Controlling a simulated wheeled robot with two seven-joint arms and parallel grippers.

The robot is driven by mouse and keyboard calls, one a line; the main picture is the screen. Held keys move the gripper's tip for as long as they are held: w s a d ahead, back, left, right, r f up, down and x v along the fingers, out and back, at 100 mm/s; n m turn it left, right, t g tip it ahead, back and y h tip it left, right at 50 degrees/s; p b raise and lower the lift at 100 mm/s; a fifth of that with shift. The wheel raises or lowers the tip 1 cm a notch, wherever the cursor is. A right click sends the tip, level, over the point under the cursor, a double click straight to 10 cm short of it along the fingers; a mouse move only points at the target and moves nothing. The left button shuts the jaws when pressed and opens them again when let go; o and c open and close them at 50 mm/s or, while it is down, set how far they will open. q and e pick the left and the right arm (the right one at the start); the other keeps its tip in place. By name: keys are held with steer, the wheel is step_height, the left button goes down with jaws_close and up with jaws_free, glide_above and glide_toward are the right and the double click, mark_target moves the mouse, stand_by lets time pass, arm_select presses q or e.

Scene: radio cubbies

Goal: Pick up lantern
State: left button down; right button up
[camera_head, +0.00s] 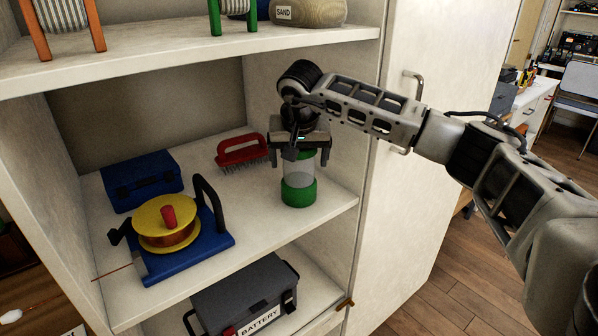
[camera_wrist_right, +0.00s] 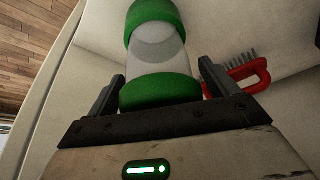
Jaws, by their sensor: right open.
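The lantern (camera_head: 298,187) is a cylinder with green ends and a clear middle. It stands upright on the middle shelf, near the right wall of the cubby. My right gripper (camera_head: 301,157) is at the lantern's top, pointing down, with its fingers apart on either side. In the right wrist view, the lantern (camera_wrist_right: 158,52) lies between the two open fingers of the right gripper (camera_wrist_right: 158,88). I cannot tell whether either finger touches it. The lantern's top is partly hidden by the gripper in the head view. My left gripper is not in view.
A red-handled brush (camera_head: 241,151) lies close left of the lantern. A blue box (camera_head: 141,181) and a yellow spool on a blue stand (camera_head: 168,222) are farther left. The upper shelf (camera_head: 190,48) is overhead. A battery (camera_head: 246,295) sits below. A cabinet door (camera_head: 425,190) is at right.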

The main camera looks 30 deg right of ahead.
steer(key=c, duration=1.2)
steer(key=shift+c, duration=0.4)
steer(key=shift+r, duration=0.1)
